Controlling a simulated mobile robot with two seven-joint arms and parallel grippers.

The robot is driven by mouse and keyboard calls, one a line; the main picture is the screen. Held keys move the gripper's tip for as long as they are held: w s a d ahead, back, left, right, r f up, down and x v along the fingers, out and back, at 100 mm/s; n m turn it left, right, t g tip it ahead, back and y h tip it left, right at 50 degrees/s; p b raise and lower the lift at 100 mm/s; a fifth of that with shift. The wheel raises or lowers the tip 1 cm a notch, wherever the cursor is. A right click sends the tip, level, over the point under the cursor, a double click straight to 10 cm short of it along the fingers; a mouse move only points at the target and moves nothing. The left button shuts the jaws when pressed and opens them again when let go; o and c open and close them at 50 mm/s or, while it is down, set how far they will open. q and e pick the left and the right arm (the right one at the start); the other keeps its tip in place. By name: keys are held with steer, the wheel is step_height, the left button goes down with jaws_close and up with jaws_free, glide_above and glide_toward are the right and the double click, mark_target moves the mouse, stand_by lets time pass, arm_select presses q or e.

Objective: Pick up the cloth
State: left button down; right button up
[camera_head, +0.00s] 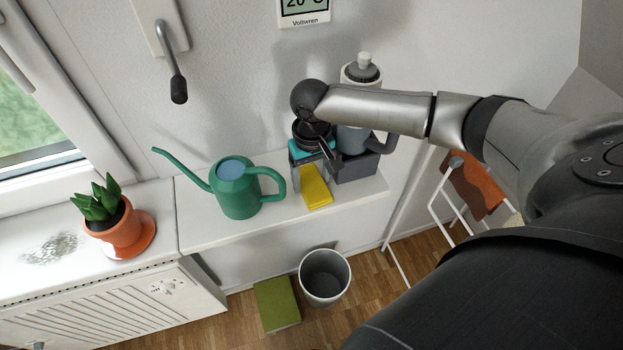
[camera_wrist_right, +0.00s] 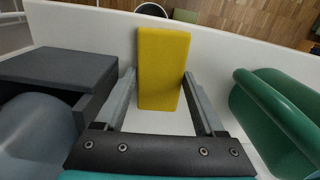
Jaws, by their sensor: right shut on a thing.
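The yellow cloth (camera_head: 317,188), a flat block shape, is at the white ledge between the green watering can and a dark grey box. My right gripper (camera_head: 312,172) reaches down over it from above. In the right wrist view, the yellow cloth (camera_wrist_right: 162,65) sits between the two fingers (camera_wrist_right: 159,78), which close on its long sides. Its far part sticks out past the fingertips. I cannot tell whether it touches the ledge. My left gripper is not in view.
A green watering can (camera_head: 238,188) stands close on the left. A bin (camera_head: 325,278) and a green block (camera_head: 277,304) are on the floor below. An orange cloth (camera_head: 472,187) hangs on a white rack.

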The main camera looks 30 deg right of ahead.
mark_target(311, 182)
step_height(311, 182, up, 20)
steer(key=p, duration=0.2)
steer(key=shift+p, duration=0.4)
